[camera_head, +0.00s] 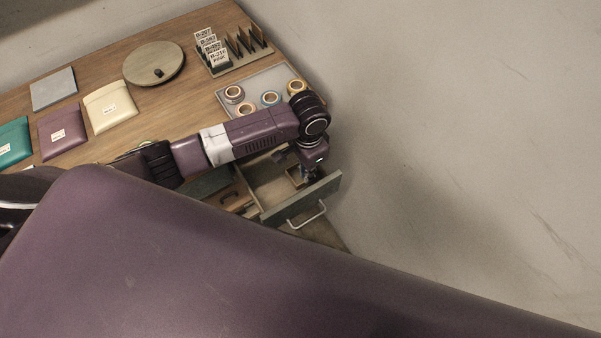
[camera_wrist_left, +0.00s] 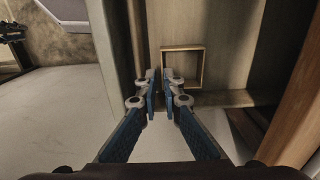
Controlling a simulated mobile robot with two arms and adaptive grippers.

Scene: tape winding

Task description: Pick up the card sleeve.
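A small square wooden frame (camera_wrist_left: 201,66), open in the middle, is in the pulled-out drawer (camera_wrist_left: 228,30). It also shows as a brown square in the head view (camera_head: 293,176). It may be the card sleeve, but I cannot tell for sure. My left gripper (camera_wrist_left: 160,75) points down into the drawer (camera_head: 322,190). Its blue fingers stand a narrow gap apart, with the tips at the left side wall of the frame. No contact is visible. In the head view, the left gripper (camera_head: 309,172) is small and partly hidden. My right gripper is not in view.
The wooden table (camera_head: 205,110) holds teal (camera_head: 12,143), purple (camera_head: 61,131) and cream (camera_head: 110,106) pouches, a round board (camera_head: 153,64), a card rack (camera_head: 236,62) and a tray (camera_head: 265,78) with several tape rolls. The drawer walls stand close around the left gripper.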

